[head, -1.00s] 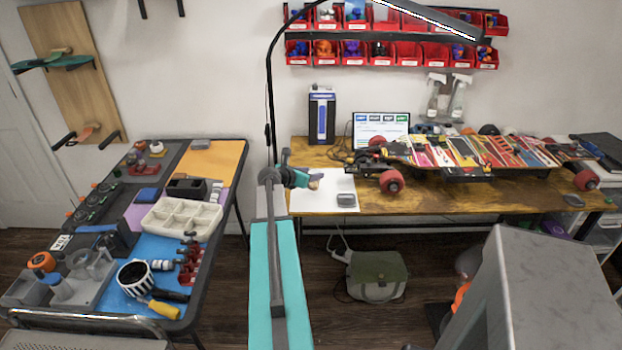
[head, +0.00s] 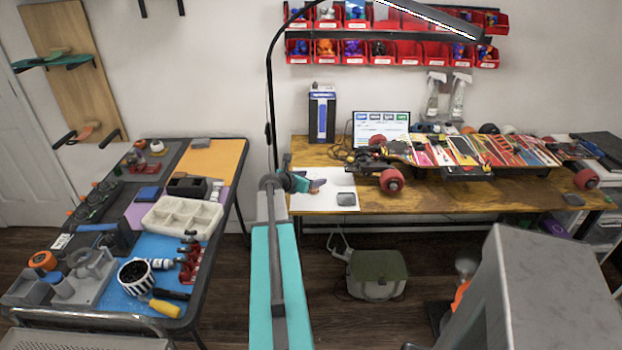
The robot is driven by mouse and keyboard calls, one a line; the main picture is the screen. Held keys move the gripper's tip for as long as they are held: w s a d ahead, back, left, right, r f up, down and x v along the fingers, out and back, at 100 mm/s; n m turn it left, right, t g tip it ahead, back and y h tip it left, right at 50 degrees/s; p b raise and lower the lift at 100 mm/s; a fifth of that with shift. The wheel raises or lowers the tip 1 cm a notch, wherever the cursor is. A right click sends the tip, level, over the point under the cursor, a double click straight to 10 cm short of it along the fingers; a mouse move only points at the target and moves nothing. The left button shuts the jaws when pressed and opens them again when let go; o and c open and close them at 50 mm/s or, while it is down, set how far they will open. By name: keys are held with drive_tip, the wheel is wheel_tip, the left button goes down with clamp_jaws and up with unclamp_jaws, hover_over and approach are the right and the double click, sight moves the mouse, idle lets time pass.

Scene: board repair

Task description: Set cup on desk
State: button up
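A black-and-white striped cup (head: 136,278) stands on the left table, on its blue mat (head: 170,245). Its inside looks dark. The wooden desk (head: 450,203) stands along the back wall at the right. My gripper (head: 316,185) is at the end of my teal arm, in front of the left part of the desk and over a white sheet (head: 335,202) in the picture. It is well apart from the cup. The gripper is small and seen from behind, so I cannot tell how far its fingers are apart or whether it holds anything.
A grey mouse-like object (head: 346,199) lies on the white sheet. A skateboard (head: 470,155) with red wheels fills much of the desk. A white tray (head: 182,217), red clamps (head: 192,260) and a yellow-handled tool (head: 165,307) crowd the cup's table. A grey cabinet (head: 545,290) stands front right.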

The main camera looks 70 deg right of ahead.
drive_tip(key=shift+a+r, duration=0.1)
drive_tip(key=shift+r, duration=0.1)
drive_tip(key=b+v, duration=0.1)
drive_tip(key=v, duration=1)
drive_tip(key=shift+a, duration=0.35)
drive_tip(key=shift+w+r, duration=0.1)
drive_tip(key=shift+w, duration=0.05)
idle(0.6)
